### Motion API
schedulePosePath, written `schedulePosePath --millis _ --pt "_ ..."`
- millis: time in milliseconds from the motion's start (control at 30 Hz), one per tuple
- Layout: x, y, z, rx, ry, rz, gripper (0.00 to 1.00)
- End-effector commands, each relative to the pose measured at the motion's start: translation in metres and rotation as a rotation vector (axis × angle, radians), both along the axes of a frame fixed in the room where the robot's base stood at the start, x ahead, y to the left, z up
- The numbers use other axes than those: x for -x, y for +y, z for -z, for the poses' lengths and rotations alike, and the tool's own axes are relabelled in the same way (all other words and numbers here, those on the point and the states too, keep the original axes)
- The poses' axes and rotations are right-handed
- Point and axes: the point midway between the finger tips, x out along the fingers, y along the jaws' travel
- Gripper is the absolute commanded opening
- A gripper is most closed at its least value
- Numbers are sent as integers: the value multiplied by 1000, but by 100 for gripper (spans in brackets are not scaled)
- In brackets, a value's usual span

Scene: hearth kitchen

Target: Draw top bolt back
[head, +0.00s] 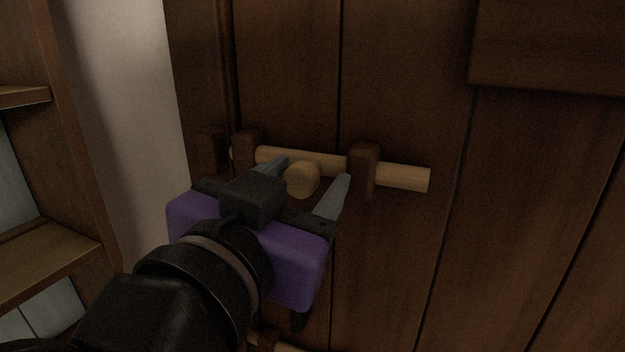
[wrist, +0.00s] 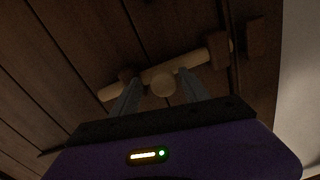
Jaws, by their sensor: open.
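The top bolt (head: 403,178) is a pale wooden rod lying across the dark plank door. It runs through two brown brackets, the left one (head: 245,145) and the right one (head: 363,170), and sticks out past the right one. A round wooden knob (head: 302,179) stands out from the bolt between the brackets. My gripper (head: 312,172) is open, with one finger on either side of the knob. In the wrist view the knob (wrist: 163,85) shows between the fingertips (wrist: 160,82). I cannot tell whether either finger touches it.
A second pale rod (head: 275,343) shows low on the door, partly hidden by my arm. A wooden shelf unit (head: 50,250) stands at the left beside a pale wall (head: 115,120). A raised board (head: 550,45) crosses the door at upper right.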

Motion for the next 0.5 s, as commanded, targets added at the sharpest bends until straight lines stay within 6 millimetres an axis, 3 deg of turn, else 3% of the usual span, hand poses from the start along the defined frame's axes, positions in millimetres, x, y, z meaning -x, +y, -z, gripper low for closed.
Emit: schedulePosePath --millis 167,500 --pt "9 4 1 0 0 -3 53" --pt "59 20 1 -1 -2 -3 53"
